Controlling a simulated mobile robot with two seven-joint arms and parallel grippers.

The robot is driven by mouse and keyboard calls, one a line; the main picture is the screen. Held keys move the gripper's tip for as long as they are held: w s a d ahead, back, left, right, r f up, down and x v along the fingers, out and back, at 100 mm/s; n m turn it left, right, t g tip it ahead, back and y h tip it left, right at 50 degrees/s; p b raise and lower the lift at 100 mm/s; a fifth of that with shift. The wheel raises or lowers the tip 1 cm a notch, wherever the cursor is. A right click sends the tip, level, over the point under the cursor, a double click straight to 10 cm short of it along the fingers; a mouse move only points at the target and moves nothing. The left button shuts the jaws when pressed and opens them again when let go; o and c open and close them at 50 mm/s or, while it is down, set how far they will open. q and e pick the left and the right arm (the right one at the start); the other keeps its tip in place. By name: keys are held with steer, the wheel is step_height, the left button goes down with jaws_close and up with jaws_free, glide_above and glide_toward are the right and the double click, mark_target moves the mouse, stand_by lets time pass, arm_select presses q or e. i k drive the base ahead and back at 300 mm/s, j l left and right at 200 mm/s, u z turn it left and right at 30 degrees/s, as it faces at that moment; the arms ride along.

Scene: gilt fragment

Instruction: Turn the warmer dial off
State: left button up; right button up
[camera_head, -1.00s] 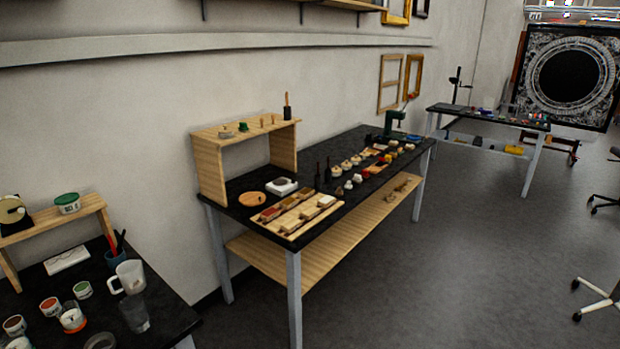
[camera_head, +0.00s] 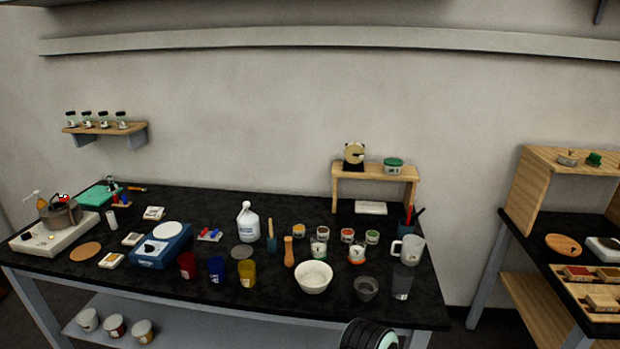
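A white, box-shaped unit that looks like the warmer (camera_head: 72,237) stands at the left end of the long dark table. A grey-brown pot (camera_head: 62,214) sits on top of it. A small dark knob (camera_head: 25,237) and a small glowing yellowish spot show on its front part. The knob is too small to tell its setting. Neither of my grippers is in view. A dark ribbed part at the bottom edge seems to be my own arm, far to the right of the warmer.
The dark table (camera_head: 330,230) is crowded. A blue scale (camera_head: 160,246), coloured cups, a white jug (camera_head: 248,222), a white bowl (camera_head: 313,277) and several small jars stand on it. A round cork mat (camera_head: 85,251) lies right of the warmer. A wooden riser (camera_head: 374,172) stands at the back right.

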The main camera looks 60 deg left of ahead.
mark_target(27, 235)
steer(key=u, duration=3.6)
steer(key=i+j, duration=0.3)
steer(key=i, duration=0.25)
steer(key=i+j+z, duration=0.1)
steer(key=i+j, duration=0.25)
steer(key=i, duration=0.15)
steer(key=i+j, duration=0.35)
steer(key=i, duration=0.2)
steer(key=i+j, duration=0.35)
steer(key=i, duration=0.2)
steer(key=l+z, duration=0.05)
